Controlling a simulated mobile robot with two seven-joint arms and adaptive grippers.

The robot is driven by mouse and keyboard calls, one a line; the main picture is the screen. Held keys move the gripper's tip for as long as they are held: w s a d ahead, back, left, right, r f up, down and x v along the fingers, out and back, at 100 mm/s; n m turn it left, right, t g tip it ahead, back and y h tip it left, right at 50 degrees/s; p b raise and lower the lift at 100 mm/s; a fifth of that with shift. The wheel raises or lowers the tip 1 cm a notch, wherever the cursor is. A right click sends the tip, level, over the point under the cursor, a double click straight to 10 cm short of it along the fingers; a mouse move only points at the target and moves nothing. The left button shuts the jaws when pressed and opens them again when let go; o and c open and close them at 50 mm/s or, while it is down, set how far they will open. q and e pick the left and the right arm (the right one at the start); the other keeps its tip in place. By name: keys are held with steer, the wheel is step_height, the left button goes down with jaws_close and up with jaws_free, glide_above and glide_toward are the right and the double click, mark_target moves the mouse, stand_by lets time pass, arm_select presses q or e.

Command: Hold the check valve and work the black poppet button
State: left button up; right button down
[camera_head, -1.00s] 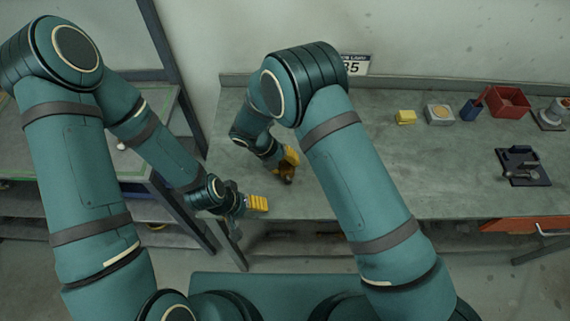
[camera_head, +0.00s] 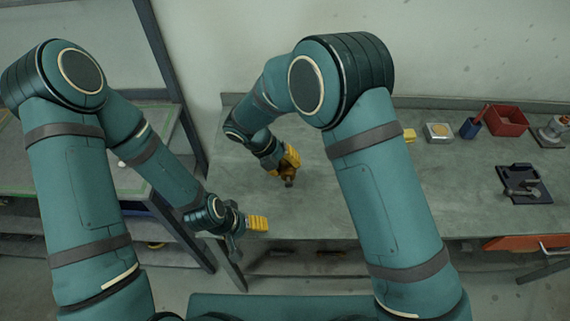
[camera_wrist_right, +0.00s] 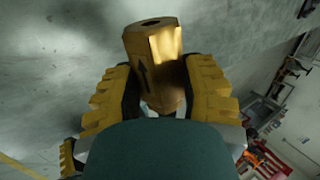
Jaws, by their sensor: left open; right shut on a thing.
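The check valve (camera_wrist_right: 155,62) is a brass-coloured body with flat faces, a dark arrow mark on its side and a dark hole in its end. My right gripper (camera_wrist_right: 158,88) is shut on it, with yellow ribbed fingers on both sides. In the head view the right gripper (camera_head: 289,165) holds the valve (camera_head: 289,181) over the bench, left of the middle. My left gripper (camera_head: 257,223) is open and empty near the bench's front left corner, lower and to the left of the valve. The black poppet button cannot be made out.
The grey bench (camera_head: 330,210) is clear around the valve. Toward the right stand a yellow block (camera_head: 409,136), a tray with a round tan piece (camera_head: 439,132), a blue cup (camera_head: 471,128), a red bin (camera_head: 508,120) and a dark fixture (camera_head: 524,183). A green-edged table (camera_head: 125,185) is at left.

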mark_target(285, 171)
arm_select(q)
steer(key=shift+r, duration=0.2)
arm_select(e)
steer(key=shift+r, duration=0.1)
arm_select(q)
steer(key=shift+f+b, duration=0.8)
steer(key=shift+f, duration=0.1)
arm_select(e)
steer(key=shift+f, duration=1.7)
arm_select(q)
steer(key=shift+s+f+b, duration=0.15)
steer(key=shift+f+b, duration=0.25)
steer(key=shift+f, duration=0.05)
arm_select(e)
steer(key=shift+f, duration=0.7)
